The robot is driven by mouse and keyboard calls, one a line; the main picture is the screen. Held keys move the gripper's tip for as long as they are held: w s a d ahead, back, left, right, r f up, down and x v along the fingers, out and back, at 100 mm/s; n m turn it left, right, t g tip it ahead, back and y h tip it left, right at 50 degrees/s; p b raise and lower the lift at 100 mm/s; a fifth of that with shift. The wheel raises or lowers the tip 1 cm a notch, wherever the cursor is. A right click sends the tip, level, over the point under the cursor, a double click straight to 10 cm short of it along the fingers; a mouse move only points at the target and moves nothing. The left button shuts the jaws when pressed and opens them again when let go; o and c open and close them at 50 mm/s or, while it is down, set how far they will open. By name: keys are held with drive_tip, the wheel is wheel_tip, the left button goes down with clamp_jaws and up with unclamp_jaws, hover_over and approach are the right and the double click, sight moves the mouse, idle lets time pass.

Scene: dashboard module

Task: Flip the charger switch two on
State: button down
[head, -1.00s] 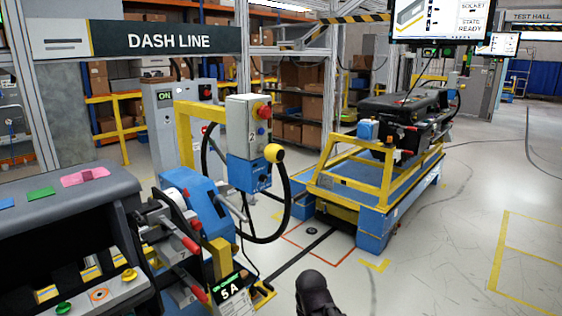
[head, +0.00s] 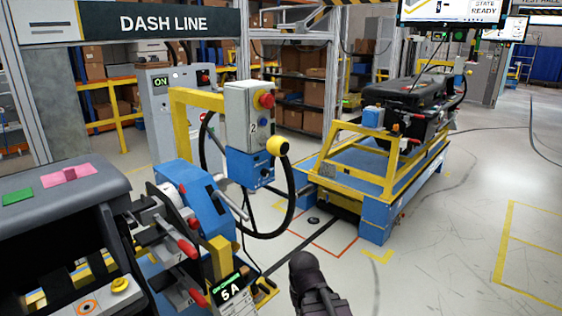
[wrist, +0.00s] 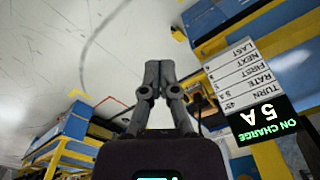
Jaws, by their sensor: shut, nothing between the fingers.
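A grey control box (head: 238,110) marked 2 hangs on a yellow post in the head view, with a red knob (head: 266,100) and a small blue button (head: 263,122). A blue box (head: 246,168) with a yellow round plug end (head: 278,147) sits beneath it. I cannot make out a separate switch lever. My gripper (wrist: 158,66) shows in the wrist view with its fingers together and nothing between them. It is apart from the control box, which I cannot identify in that view. A dark part of my arm shows at the bottom of the head view.
A sign reading 5 A, ON CHARGE (wrist: 262,122) is right of my gripper in the wrist view. A grey cabinet (head: 165,105) with a green ON display stands behind. A blue and yellow cart (head: 375,215) stands right. Dashboard module (head: 60,205) is left. Floor at right is clear.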

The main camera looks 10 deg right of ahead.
drive_tip(key=w+a+r+m+t+y+p, duration=0.35)
drive_tip(key=w+r+t+y+p, duration=0.25)
drive_tip(key=w+r+y, duration=0.6)
drive_tip(key=w+d+r+m+t+p, duration=0.1)
drive_tip(key=w+d+r+m+t, duration=0.1)
drive_tip(key=r, duration=0.4)
drive_tip(key=w+d+r+m+t+p, duration=0.1)
drive_tip(key=w+d+r+m+t, duration=0.1)
drive_tip(key=r, duration=0.5)
drive_tip(key=w+d+r+m+t+p, duration=0.2)
drive_tip(key=d+r+m+t, duration=0.1)
drive_tip(key=d+r+t, duration=0.3)
drive_tip(key=shift+d+r, duration=0.55)
drive_tip(key=shift+w, duration=0.1)
